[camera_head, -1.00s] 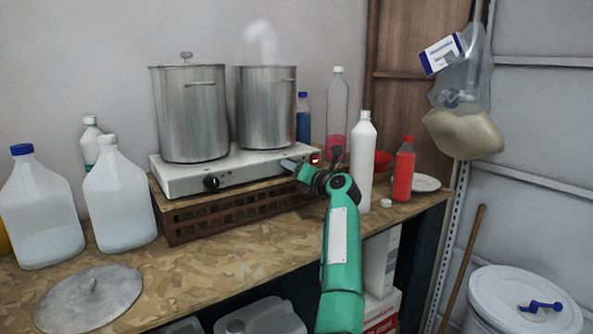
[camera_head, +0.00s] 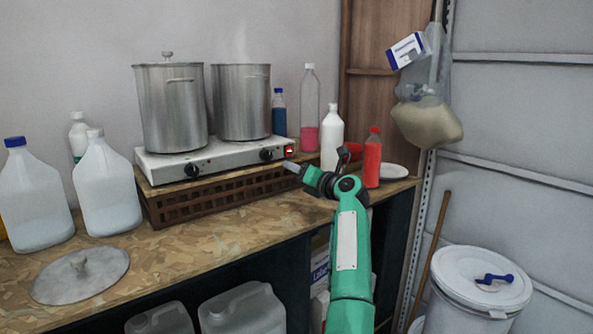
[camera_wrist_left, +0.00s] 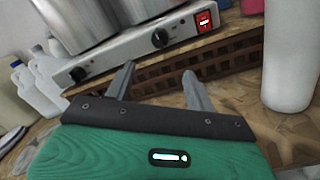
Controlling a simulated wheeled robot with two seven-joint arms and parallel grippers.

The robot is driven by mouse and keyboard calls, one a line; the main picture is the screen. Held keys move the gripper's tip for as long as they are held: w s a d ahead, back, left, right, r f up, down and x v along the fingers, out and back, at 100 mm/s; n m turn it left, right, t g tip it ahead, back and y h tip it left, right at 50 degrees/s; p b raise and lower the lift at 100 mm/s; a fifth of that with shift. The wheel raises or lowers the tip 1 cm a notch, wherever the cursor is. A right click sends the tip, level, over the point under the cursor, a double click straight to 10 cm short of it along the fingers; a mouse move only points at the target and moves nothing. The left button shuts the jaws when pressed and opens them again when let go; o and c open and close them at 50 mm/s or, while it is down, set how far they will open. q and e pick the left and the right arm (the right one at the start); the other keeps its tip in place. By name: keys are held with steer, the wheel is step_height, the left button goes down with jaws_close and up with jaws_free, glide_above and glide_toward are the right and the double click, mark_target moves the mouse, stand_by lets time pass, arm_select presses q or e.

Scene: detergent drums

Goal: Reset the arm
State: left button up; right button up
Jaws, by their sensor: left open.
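My left arm rises from the bottom of the head view. Its green left gripper (camera_head: 291,167) is in front of the hot plate's right end, apart from the knobs as far as I can see. In the left wrist view the two grey fingers (camera_wrist_left: 158,72) are spread with nothing between them. The white two-burner hot plate (camera_head: 220,157) stands on a brown slatted crate (camera_head: 215,199). Its right knob (camera_head: 267,155) and lit red switch (camera_head: 289,151) show clearly. My right gripper is out of view.
Two steel pots (camera_head: 172,108) (camera_head: 241,103) stand on the hot plate. A white bottle (camera_head: 332,137) and a red bottle (camera_head: 373,160) stand near the arm. White jugs (camera_head: 105,190) and a round metal lid (camera_head: 81,277) are left. A white bucket (camera_head: 478,285) stands lower right.

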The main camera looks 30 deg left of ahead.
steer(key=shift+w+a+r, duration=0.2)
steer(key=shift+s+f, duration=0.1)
